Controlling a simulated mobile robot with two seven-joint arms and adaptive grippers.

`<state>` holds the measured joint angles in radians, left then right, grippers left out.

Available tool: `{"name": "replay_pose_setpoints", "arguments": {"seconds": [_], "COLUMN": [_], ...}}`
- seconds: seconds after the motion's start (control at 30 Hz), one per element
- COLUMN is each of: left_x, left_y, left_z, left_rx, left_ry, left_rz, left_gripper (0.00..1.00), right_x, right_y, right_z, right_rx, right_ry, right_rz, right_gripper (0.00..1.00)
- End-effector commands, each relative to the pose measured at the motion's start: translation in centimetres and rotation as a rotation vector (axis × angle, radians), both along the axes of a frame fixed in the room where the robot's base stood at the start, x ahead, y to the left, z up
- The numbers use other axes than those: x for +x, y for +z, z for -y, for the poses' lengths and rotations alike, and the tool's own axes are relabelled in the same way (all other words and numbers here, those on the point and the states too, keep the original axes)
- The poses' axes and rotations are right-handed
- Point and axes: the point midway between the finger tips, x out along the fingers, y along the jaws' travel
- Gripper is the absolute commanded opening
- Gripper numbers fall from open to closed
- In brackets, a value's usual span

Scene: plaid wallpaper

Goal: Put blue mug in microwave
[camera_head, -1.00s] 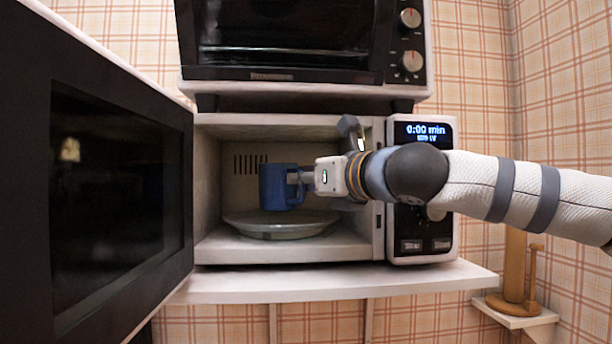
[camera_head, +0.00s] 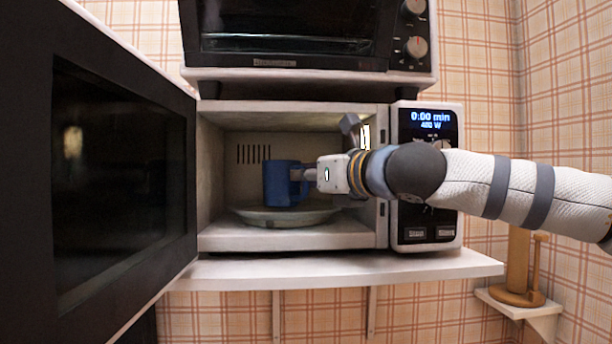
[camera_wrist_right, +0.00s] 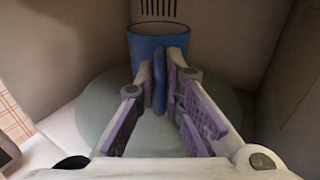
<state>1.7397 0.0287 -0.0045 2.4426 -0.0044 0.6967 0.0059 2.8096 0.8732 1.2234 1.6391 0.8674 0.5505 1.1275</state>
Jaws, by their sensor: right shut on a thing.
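The blue mug (camera_head: 278,184) is upright inside the open microwave (camera_head: 330,238), over the round plate (camera_head: 262,216). My right gripper (camera_head: 304,174) reaches in from the right and is shut on the mug's handle. In the right wrist view, the fingers (camera_wrist_right: 161,85) pinch the handle from both sides, and the mug (camera_wrist_right: 150,42) stands beyond them with its opening up. I cannot tell whether the mug's base touches the plate. My left gripper is out of view.
The microwave door (camera_head: 120,180) stands wide open on the left. A toaster oven (camera_head: 300,40) sits above the microwave. A white shelf (camera_head: 340,270) is under it. A wooden holder (camera_head: 517,275) stands on a small shelf at lower right.

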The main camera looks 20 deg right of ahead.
Motion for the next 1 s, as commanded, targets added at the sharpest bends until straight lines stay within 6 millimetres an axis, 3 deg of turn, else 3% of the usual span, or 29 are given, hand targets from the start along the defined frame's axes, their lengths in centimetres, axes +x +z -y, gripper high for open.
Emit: {"name": "replay_pose_setpoints", "arguments": {"seconds": [0.47, 0.5, 0.57, 0.87, 1.0], "left_x": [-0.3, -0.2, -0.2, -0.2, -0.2], "left_y": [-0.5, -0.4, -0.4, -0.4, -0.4], "left_z": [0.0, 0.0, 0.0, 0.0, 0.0], "left_rx": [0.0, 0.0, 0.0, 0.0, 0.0], "left_ry": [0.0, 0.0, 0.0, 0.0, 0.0], "left_rz": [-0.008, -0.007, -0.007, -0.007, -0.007], "left_gripper": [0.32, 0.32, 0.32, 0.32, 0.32], "right_x": [0.0, 0.0, 0.0, -0.1, -2.0], "right_y": [-0.5, -0.4, -0.4, -0.7, -0.5], "right_z": [0.0, 0.0, 0.0, 0.0, 0.5], "right_rx": [0.001, 0.001, 0.001, 0.0, 0.001], "right_ry": [0.001, 0.001, 0.001, 0.0, 0.0], "right_rz": [0.003, 0.004, 0.004, -0.002, 0.001], "right_gripper": [0.0, 0.18, 0.32, 0.32, 0.32]}}
